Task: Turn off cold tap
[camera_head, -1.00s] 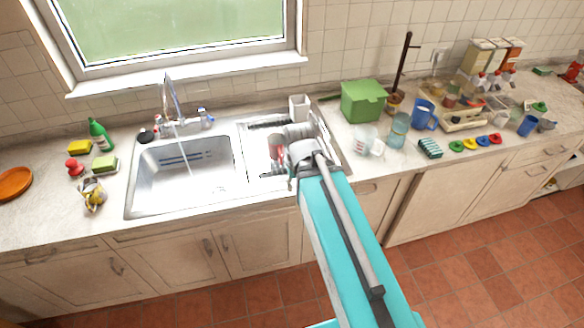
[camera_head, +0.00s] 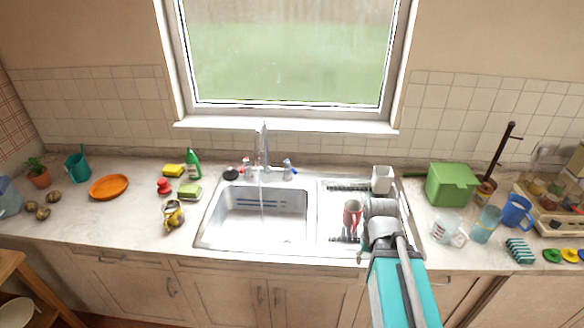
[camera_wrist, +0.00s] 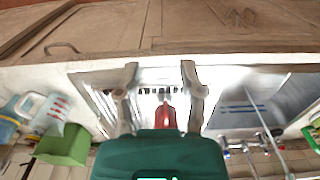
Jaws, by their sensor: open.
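The cold tap (camera_head: 289,170) has a blue-marked handle and stands right of the tall chrome spout (camera_head: 263,145) behind the sink. A thin stream of water (camera_head: 262,208) falls from the spout into the basin. In the upside-down wrist view the cold tap (camera_wrist: 224,147) is at lower right. My gripper (camera_head: 381,225) is above the right side of the draining board, well to the right of and nearer than the tap. In the wrist view its two fingers (camera_wrist: 159,68) are spread apart with nothing held. The arm hides part of the draining board.
The hot tap (camera_head: 247,170) is left of the spout. The basin (camera_head: 225,226) is clear, and a green box (camera_head: 452,184) is to the right.

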